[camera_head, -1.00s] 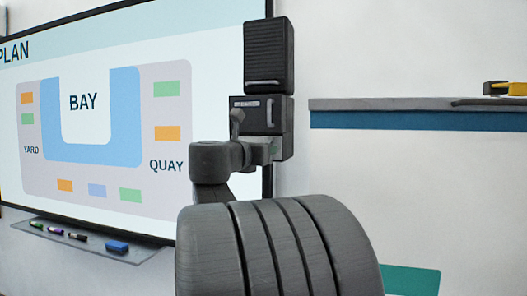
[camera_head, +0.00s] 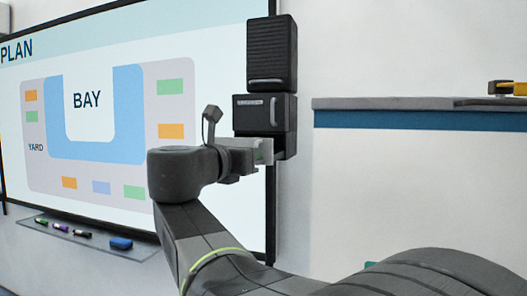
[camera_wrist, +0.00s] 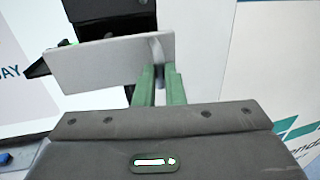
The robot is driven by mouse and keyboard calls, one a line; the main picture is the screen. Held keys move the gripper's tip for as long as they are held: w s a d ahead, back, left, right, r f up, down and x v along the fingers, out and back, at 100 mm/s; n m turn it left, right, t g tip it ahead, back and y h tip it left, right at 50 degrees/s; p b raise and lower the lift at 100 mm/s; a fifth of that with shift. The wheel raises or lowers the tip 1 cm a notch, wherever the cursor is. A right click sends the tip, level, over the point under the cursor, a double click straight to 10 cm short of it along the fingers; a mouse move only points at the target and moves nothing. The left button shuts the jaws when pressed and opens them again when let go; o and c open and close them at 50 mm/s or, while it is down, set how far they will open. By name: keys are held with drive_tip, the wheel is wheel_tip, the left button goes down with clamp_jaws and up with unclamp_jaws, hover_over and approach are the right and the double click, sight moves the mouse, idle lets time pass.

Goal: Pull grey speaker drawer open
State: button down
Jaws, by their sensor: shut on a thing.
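The grey speaker (camera_head: 265,112) is a dark upright unit at the right edge of the whiteboard, with a ribbed upper box and a labelled lower box. Its drawer (camera_head: 244,142), with a light grey front, stands out from under the lower box, partly hidden by my wrist. In the wrist view the drawer's flat front (camera_wrist: 95,64) is apart from the dark body behind it. My gripper (camera_wrist: 160,76) has its green fingers shut on the drawer's handle at the right part of that front.
A whiteboard (camera_head: 205,60) with a bay plan is on the left, with a pen tray (camera_head: 80,238) below it. A grey-topped shelf (camera_head: 400,103) with a yellow object (camera_head: 515,88) is at right. Bare wall lies between.

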drive_tip(key=shift+s+a, duration=0.1)
drive_tip(key=shift+s, duration=0.2)
drive_tip(key=c, duration=1.5)
unclamp_jaws()
drive_tip(key=b+v, duration=0.1)
drive_tip(key=v, duration=1.3)
drive_tip(key=shift+b, duration=0.4)
drive_tip(key=shift+w, duration=0.15)
drive_tip(key=p+x, duration=0.1)
drive_tip(key=x, duration=1.2)
drive_tip(key=shift+p, duration=0.35)
